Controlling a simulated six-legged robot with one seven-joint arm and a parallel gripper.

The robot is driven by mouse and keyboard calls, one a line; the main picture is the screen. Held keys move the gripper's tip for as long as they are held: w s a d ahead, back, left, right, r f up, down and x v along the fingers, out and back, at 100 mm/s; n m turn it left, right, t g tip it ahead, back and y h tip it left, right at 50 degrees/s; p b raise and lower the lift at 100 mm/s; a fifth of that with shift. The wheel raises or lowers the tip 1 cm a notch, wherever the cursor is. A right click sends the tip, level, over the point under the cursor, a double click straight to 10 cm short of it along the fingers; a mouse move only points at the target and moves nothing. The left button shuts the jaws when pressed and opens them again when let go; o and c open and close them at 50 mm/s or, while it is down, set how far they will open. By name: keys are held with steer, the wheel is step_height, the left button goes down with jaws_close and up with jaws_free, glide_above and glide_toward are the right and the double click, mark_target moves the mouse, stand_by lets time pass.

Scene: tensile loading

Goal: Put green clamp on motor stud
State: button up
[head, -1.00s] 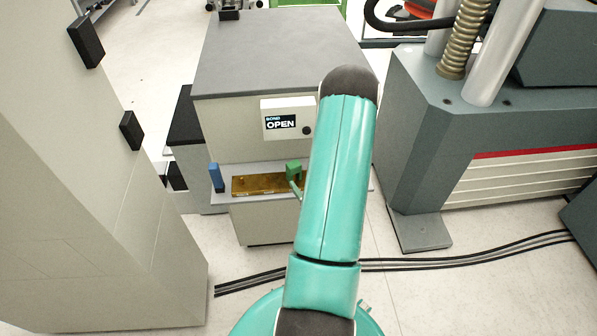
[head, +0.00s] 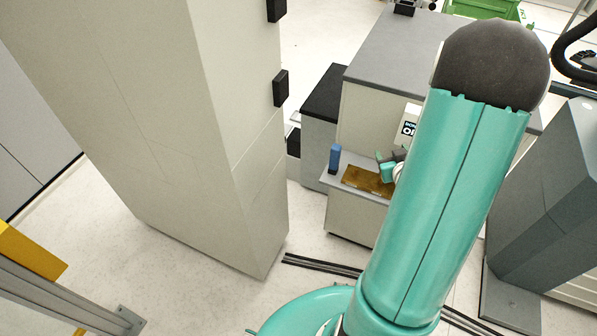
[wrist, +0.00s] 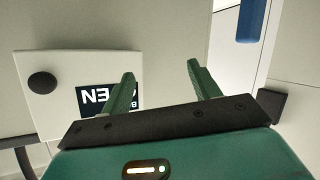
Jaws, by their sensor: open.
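My gripper (wrist: 163,78) is open in the wrist view, its two green fingers spread with nothing between them. In the head view, the end of my arm is at the shelf of the grey cabinet, largely hidden behind my upper arm. A small green shape (head: 387,172) shows there above the brass plate (head: 366,181); I cannot tell whether it is the green clamp or part of my gripper. The wrist view does not show the green clamp. I cannot make out the motor stud in either view.
A blue upright piece (head: 335,158) stands at the shelf's left end; it also shows in the wrist view (wrist: 250,18). A sign panel (wrist: 30,75) is on the cabinet front. A tall pale cabinet (head: 200,120) stands left, a grey machine (head: 545,190) right. Cables (head: 320,265) cross the floor.

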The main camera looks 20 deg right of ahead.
steer(key=w+a+r+g+y, duration=0.2)
steer(key=w+a+r+g, duration=0.1)
steer(key=a+r, duration=1.2)
steer(key=s+a+r+n+g+y, duration=0.1)
steer(key=s+a+r+g, duration=0.1)
steer(key=s+a, duration=0.5)
steer(key=s+a+r+n+g+y, duration=0.1)
steer(key=s+a+r+y, duration=0.1)
steer(key=s+a+r, duration=0.2)
steer(key=s+a, duration=0.3)
steer(key=a, duration=0.5)
steer(key=shift+s+g+y, duration=0.15)
steer(key=shift+g+y, duration=0.15)
steer(key=shift+g, duration=0.1)
steer(key=shift+r, duration=0.1)
